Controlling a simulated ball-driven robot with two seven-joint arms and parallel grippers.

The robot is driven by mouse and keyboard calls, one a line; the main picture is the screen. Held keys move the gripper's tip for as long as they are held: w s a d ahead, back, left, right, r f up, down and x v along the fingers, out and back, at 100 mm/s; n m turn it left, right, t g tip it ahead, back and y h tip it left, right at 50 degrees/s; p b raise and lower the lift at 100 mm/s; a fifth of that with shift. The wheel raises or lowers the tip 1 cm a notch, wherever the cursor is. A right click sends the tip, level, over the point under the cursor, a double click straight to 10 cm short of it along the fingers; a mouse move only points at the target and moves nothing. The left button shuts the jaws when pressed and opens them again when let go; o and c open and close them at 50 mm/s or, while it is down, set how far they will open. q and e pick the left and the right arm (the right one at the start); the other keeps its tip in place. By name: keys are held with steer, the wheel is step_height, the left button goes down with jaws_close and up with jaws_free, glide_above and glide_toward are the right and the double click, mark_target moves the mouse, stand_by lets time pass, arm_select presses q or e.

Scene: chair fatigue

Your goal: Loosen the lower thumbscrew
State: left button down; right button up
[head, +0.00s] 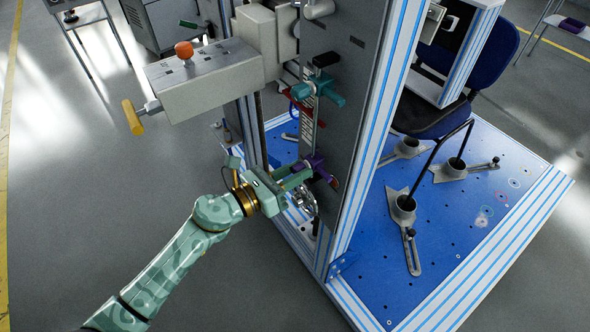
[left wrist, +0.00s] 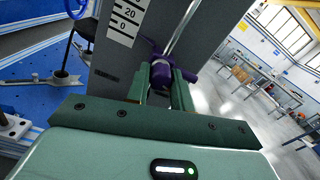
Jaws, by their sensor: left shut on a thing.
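The lower thumbscrew is purple (head: 321,168) and sits low on the grey upright plate of the test rig. It also shows in the left wrist view (left wrist: 161,72), between two green fingers. My left gripper (head: 304,174) reaches in from the left and is shut on this thumbscrew. The fingers hide part of its head. A teal upper thumbscrew (head: 322,88) sits higher on the same plate, clear of my gripper. My right gripper is not in view.
A grey box with an orange knob (head: 184,50) and a yellow handle (head: 133,117) juts out above my left arm. A striped frame post (head: 365,130) stands right of the plate. A chair (head: 470,65) stands on the blue base (head: 450,240) with clamps. A scale (left wrist: 122,22) lies beside the thumbscrew.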

arm_select(q)
steer(key=n+p, duration=0.1)
steer(key=n, duration=0.1)
steer(key=n+p, duration=0.1)
steer(key=n, duration=0.2)
steer(key=shift+r+n, duration=0.2)
steer(key=shift+n, duration=0.1)
steer(key=n+p, duration=0.2)
steer(key=n, duration=0.3)
steer(key=shift+p, duration=0.35)
steer(key=n+p, duration=0.2)
steer(key=n, duration=0.3)
steer(key=shift+n, duration=0.4)
steer(key=n+p, duration=0.2)
steer(key=n, duration=0.3)
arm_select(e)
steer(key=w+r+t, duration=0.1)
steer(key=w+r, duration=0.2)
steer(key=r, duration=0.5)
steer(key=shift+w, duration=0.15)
arm_select(q)
steer(key=shift+n, duration=0.4)
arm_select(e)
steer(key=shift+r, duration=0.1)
arm_select(q)
steer(key=c, duration=1.2)
jaws_free()
steer(key=shift+f, duration=0.1)
